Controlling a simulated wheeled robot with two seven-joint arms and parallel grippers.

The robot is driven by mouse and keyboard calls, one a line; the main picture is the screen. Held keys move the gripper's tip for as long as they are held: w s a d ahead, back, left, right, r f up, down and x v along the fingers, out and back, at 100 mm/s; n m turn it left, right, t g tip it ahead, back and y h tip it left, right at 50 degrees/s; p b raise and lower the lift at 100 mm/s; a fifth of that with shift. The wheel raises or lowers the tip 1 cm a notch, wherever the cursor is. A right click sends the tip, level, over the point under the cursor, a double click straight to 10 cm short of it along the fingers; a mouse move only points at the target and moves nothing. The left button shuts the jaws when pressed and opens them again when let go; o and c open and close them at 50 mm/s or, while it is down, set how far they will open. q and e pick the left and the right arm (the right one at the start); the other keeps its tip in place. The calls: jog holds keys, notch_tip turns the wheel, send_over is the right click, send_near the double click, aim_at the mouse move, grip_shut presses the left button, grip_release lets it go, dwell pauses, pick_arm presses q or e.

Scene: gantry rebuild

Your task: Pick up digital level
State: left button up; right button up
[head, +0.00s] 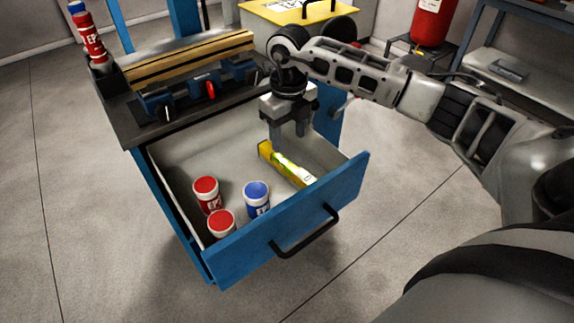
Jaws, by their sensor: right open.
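The digital level (292,170) looks like a yellow bar with a pale face. It lies in the open blue drawer (262,258), toward the drawer's right side. My right gripper (289,137) points down over the drawer, just above the far end of the level. It is open, with its fingers close to that end; I cannot tell whether they touch it. My left gripper is not in view.
Two red jars (207,194) and a blue jar (256,200) stand in the drawer, left of the level. The bench above holds wooden boards (190,60) on blue clamps and red bottles (88,38). A black handle (306,234) sticks out from the drawer front.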

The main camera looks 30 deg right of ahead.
send_over(289, 164)
jog(key=f, duration=0.5)
jog(key=shift+s+a, duration=0.15)
jog(key=shift+a, duration=0.05)
jog(key=shift+d+f+p, duration=0.15)
jog(key=shift+f+p, duration=0.05)
jog(key=shift+f, duration=1.15)
jog(key=shift+d+f+p, duration=0.1)
jog(key=shift+f+p, duration=0.1)
jog(key=shift+f, duration=1.15)
grip_shut()
